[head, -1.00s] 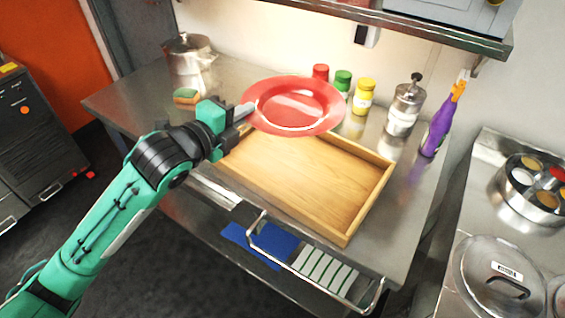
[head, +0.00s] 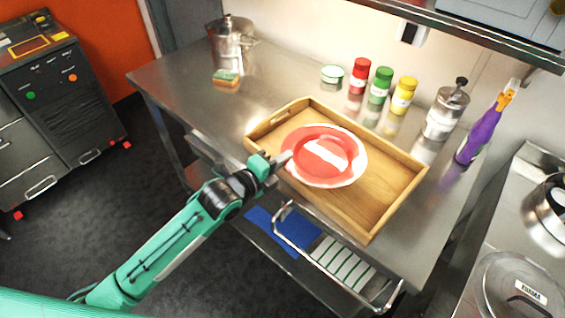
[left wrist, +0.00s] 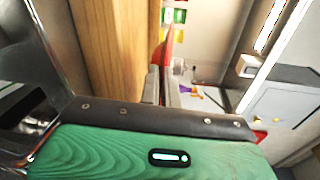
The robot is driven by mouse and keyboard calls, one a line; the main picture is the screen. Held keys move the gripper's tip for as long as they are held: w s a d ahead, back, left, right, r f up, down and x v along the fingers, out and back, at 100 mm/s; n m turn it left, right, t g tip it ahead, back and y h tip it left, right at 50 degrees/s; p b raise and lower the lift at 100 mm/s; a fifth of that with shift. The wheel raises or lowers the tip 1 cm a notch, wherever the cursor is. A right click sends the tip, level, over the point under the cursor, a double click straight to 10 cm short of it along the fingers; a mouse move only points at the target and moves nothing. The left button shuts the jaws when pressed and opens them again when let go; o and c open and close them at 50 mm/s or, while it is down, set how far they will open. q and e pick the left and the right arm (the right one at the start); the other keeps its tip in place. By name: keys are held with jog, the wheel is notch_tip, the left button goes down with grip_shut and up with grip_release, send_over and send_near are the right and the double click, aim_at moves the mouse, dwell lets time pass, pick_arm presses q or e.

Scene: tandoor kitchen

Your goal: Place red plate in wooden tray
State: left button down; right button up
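The red plate (head: 312,168) is face up within the outline of the wooden tray (head: 393,203), toward its left half. It looks level and low over the tray floor; I cannot tell whether it touches it. My left gripper (head: 284,160) is at the plate's left rim, shut on it. In the left wrist view the fingers (left wrist: 164,88) close around the thin red edge of the plate (left wrist: 166,48), beside the wood of the tray (left wrist: 108,45). My right gripper is not in view.
Red (head: 359,77), green (head: 380,86) and yellow (head: 403,96) jars stand behind the tray, with a metal dispenser (head: 444,112) and purple bottle (head: 480,135) at right. A steel pot (head: 229,45) and sponge (head: 226,80) are at back left. The counter left of the tray is clear.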

pick_arm(q)
jog(key=shift+f, duration=0.8)
jog(key=shift+f, duration=0.4)
jog(key=shift+f, duration=0.25)
jog(key=c, duration=1.9)
grip_release()
jog(key=shift+f, duration=0.1)
jog(key=shift+s, duration=0.1)
jog(key=shift+f, duration=0.1)
